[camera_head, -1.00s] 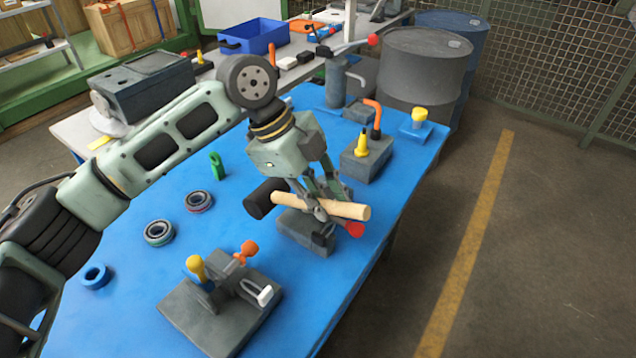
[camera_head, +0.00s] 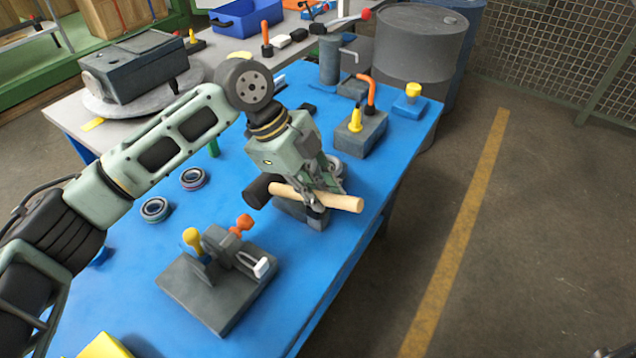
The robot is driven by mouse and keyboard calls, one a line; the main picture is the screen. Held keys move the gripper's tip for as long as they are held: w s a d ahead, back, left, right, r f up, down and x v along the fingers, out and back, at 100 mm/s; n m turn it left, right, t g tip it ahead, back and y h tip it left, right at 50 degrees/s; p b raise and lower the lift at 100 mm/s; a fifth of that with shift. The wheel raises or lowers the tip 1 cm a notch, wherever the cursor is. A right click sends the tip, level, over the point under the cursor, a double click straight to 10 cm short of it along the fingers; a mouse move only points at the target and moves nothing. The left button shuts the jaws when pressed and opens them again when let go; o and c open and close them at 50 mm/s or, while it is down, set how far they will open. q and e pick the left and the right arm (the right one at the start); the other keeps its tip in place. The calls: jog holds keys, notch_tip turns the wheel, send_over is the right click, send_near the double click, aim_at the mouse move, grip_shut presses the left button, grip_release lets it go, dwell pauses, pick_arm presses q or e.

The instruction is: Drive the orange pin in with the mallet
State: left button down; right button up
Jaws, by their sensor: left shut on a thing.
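The mallet has a black head (camera_head: 260,191) and a pale wooden handle (camera_head: 340,203). My left gripper (camera_head: 317,199) is shut on the handle and holds the mallet over a small grey block, with the head to the left. The orange pin (camera_head: 242,225) stands out, tilted, from a grey fixture (camera_head: 215,297) on the blue table, near the front. Its lower part is hidden in the fixture. The mallet head is up and to the right of the pin, apart from it. My right gripper is not in view.
The fixture also carries a yellow knob (camera_head: 193,238) and a white-tipped lever (camera_head: 261,266). Two ring bearings (camera_head: 155,209) lie left on the blue table (camera_head: 330,265). A grey block (camera_head: 361,136) with yellow and orange handles stands behind right. A yellow object (camera_head: 105,346) shows at bottom left.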

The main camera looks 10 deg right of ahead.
pick_arm(q)
jog(key=shift+f, duration=0.9)
jog(key=shift+f+b, duration=0.35)
jog(key=shift+b, duration=0.05)
jog(key=shift+f, duration=0.8)
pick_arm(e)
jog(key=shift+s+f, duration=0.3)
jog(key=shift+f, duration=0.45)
pick_arm(q)
jog(key=shift+s+a, duration=0.1)
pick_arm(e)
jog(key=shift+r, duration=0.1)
